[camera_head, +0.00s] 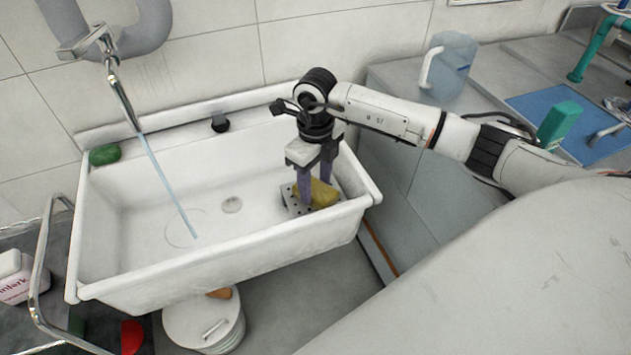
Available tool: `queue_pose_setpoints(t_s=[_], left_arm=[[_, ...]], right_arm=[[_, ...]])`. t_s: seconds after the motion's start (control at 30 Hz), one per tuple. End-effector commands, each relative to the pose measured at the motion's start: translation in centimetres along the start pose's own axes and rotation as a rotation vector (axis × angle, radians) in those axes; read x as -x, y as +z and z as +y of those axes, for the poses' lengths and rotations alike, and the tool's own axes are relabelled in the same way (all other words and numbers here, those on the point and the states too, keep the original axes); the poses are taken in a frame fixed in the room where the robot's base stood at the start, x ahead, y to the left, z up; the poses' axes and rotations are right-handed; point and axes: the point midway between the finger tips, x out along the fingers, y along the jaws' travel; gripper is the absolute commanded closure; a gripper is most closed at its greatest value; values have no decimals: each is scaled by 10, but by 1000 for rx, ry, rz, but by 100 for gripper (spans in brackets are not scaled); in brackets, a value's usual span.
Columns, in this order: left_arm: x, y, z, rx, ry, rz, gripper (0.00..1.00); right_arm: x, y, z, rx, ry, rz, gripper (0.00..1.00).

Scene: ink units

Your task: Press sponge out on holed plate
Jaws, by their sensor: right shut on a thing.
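The yellow sponge (325,194) is at the right end of the white sink (150,215), on the grey holed plate (292,206). My right gripper (317,196) points down into the sink, its purple fingers shut on the sponge. The sponge looks to touch the plate, though the fingers hide part of both. My left gripper is not in view.
Water (166,185) runs from the tap (121,92) into the left of the basin. A green pad (104,154) lies on the back left rim. A clear jug (448,68) stands on the counter at right. A lidded white bucket (203,322) stands below the sink.

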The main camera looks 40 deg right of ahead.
Motion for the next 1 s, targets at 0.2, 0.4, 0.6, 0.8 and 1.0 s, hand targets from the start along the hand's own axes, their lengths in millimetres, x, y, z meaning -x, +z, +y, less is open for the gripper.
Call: queue_pose_setpoints(t_s=[0.2, 0.4, 0.6, 0.8, 1.0], left_arm=[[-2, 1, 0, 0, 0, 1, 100], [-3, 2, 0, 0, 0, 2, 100], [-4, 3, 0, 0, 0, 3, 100], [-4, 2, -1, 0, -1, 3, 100], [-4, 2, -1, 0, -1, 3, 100]], right_arm=[[-4, 0, 0, 0, 0, 1, 72], [-6, 0, 0, 0, 0, 1, 72], [-8, 0, 0, 0, 0, 1, 72], [-8, 0, 0, 0, 0, 1, 72], [-9, 0, 0, 0, 0, 1, 72]])
